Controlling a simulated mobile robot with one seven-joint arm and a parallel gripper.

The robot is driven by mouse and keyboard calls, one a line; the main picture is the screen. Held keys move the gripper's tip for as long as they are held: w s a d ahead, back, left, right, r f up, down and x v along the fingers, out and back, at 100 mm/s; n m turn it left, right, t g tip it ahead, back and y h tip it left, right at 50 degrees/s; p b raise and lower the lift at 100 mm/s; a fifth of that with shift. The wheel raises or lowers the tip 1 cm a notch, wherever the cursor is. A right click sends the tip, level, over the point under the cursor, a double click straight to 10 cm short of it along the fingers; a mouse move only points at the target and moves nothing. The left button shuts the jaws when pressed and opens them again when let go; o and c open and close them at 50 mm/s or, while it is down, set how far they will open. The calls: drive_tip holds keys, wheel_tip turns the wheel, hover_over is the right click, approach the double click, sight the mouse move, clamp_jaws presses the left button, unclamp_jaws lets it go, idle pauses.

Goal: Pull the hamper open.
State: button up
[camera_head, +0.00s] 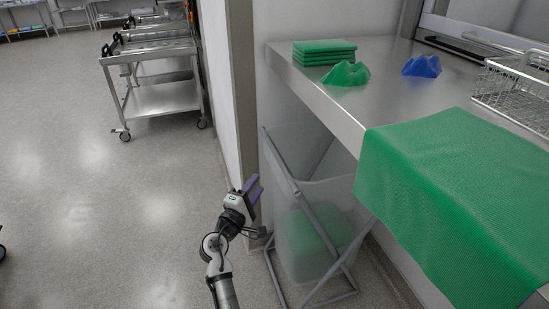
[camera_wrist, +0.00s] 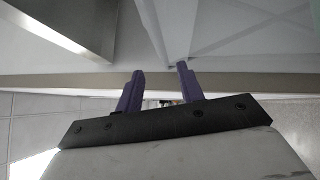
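The hamper (camera_head: 297,250) stands under the steel counter in the head view. It has a translucent pale bag on a grey crossed-tube frame, and green cloth shows through the bag. My gripper (camera_head: 254,188) is just left of the hamper's frame, beside the wall end. Its purple fingers point up. In the wrist view my gripper (camera_wrist: 160,70) has its two fingers apart, with nothing between them. Pale panels beyond the fingertips there may be the hamper. Whether a finger touches the frame I cannot tell.
The steel counter (camera_head: 390,80) overhangs the hamper, with a green cloth (camera_head: 455,200) draped over its edge. Folded green cloths, a green piece, a blue piece and a wire basket (camera_head: 515,88) lie on it. Steel carts (camera_head: 160,97) stand back left.

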drive_tip(key=p+x, duration=0.2)
drive_tip(key=x, duration=1)
clamp_jaws()
